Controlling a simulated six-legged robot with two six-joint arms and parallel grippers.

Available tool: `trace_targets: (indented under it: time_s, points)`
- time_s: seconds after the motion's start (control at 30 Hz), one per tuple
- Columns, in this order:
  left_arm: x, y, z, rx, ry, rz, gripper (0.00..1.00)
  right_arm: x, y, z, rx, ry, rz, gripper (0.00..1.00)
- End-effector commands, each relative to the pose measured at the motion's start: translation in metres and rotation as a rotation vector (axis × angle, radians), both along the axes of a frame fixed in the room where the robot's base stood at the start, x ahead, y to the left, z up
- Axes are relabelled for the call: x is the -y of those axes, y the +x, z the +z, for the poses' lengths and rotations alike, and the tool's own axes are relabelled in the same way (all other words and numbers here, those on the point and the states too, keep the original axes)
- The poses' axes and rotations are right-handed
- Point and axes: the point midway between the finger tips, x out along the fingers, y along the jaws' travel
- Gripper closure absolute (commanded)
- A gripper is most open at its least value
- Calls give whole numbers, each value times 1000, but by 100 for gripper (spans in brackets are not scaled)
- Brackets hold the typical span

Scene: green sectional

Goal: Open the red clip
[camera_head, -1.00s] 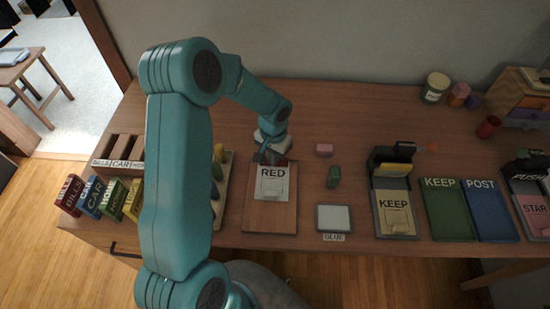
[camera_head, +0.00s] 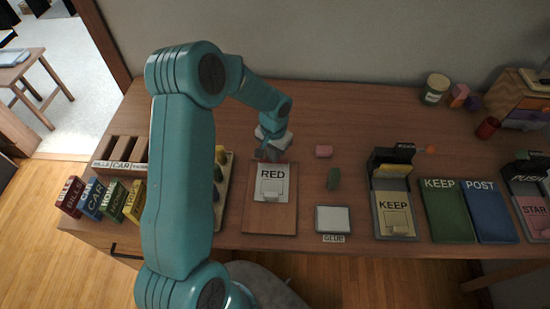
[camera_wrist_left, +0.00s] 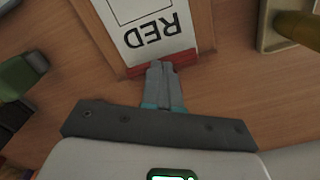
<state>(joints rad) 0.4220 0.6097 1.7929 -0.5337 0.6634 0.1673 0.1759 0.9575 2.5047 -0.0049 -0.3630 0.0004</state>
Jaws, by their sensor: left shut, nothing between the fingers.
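The red clip (camera_wrist_left: 184,57) is a narrow red bar across the top edge of the paper marked RED (camera_head: 272,184), at the end of a wooden clipboard (camera_head: 270,222). In the head view the clip is mostly hidden by my left gripper (camera_head: 268,156). In the left wrist view the fingers of my left gripper (camera_wrist_left: 161,68) are together and empty, their tips right at the middle of the clip. I cannot tell whether they touch it. The clip appears to lie down over the paper's edge. My right gripper is not in view.
A KEEP box (camera_head: 392,196) stands further right. The table behind the clipboard is mostly clear.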

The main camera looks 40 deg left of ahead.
Motion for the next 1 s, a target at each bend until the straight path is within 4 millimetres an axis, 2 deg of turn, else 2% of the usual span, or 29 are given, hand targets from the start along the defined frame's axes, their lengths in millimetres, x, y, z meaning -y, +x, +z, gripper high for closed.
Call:
trace_targets:
  time_s: [0.57, 1.0]
  points:
    - [10, -12, 13, 3, 1, 0, 100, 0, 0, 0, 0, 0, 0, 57]
    - [10, -12, 51, 3, 2, -1, 100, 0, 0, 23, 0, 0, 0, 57]
